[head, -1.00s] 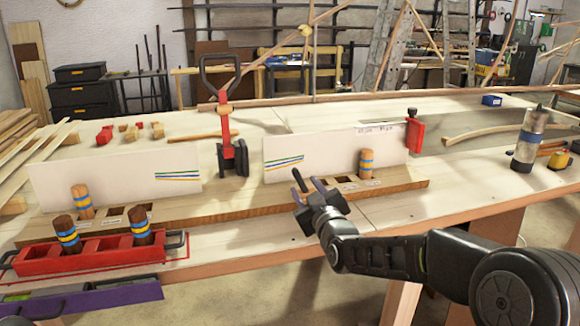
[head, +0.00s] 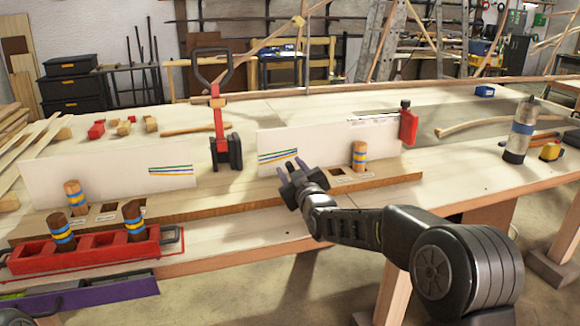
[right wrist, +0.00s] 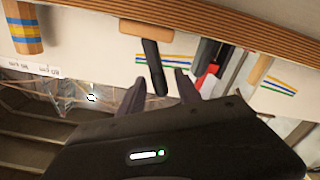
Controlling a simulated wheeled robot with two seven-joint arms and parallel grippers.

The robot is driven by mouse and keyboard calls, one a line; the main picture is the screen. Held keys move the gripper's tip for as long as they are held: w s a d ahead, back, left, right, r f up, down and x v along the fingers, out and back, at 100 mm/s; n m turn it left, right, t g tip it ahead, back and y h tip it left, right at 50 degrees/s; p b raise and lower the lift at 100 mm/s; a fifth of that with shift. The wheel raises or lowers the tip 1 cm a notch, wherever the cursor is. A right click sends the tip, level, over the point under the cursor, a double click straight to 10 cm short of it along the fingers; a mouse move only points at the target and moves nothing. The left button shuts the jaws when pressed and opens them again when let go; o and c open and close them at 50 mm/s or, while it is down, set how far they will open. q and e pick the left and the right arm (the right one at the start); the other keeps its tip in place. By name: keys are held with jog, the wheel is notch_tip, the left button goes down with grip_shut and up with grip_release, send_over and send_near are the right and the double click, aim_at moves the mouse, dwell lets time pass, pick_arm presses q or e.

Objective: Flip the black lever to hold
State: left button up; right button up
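The black lever (right wrist: 153,68) shows in the right wrist view as a dark bar coming from a wooden block (right wrist: 146,27) on the edge of the wooden rail. Its free end lies between the two spread fingers of my right gripper (right wrist: 159,79). I cannot tell whether a finger touches it. In the head view my right gripper (head: 303,173) is open at the rail, in front of the right white board (head: 310,145), and largely hides the lever. I see no readable "hold" mark.
The long wooden rail (head: 230,198) carries striped pegs, including one at right (head: 360,156). A red clamp (head: 218,120) stands between the boards. A red tray (head: 100,250) with striped pegs sits at front left. A grey bottle (head: 520,130) stands at right.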

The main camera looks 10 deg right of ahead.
jog(key=shift+w, duration=0.55)
grip_shut()
dwell(1.1)
